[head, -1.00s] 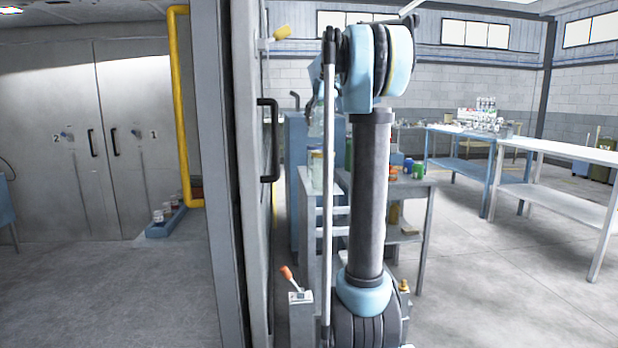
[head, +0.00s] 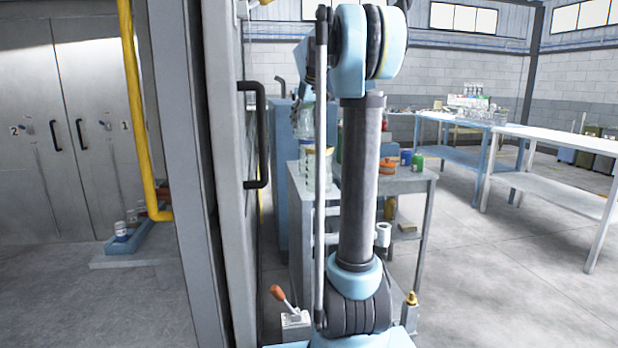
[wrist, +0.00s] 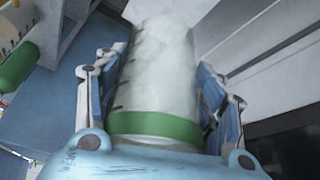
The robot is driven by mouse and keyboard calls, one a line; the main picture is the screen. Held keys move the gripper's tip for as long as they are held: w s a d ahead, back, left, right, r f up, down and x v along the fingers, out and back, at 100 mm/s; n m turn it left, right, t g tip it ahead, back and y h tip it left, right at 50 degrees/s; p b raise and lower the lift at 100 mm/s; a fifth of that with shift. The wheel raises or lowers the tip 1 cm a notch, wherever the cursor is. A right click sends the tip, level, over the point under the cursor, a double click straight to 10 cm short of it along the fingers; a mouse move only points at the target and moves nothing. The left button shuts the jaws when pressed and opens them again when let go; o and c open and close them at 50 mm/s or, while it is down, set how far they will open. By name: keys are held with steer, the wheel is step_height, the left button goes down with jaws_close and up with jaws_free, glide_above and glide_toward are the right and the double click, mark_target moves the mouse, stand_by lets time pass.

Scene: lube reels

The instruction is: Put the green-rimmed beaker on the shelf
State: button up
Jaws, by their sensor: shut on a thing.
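The green-rimmed beaker (wrist: 160,65) is in my gripper (wrist: 152,85) in the wrist view. It is clear with dark marks on its side, and its green band is at the near end. The two fingers press on it from both sides. In the head view my arm hides most of the gripper, and a pale clear vessel (head: 305,118) shows beside the arm. I cannot tell which surface is the named shelf; a grey shelf unit (head: 300,190) stands behind my arm.
A jar with a yellow band (head: 310,158) stands on the grey unit. A grey table (head: 412,183) with a green bottle (head: 417,162) is to its right. A grey post (head: 180,110) and a door edge with a black handle (head: 262,135) are close on the left.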

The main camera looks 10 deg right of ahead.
mark_target(308, 130)
step_height(308, 130, down, 11)
steer(key=shift+a+r, duration=0.15)
steer(key=o, duration=1.1)
steer(key=shift+o, duration=0.2)
steer(key=v, duration=1.2)
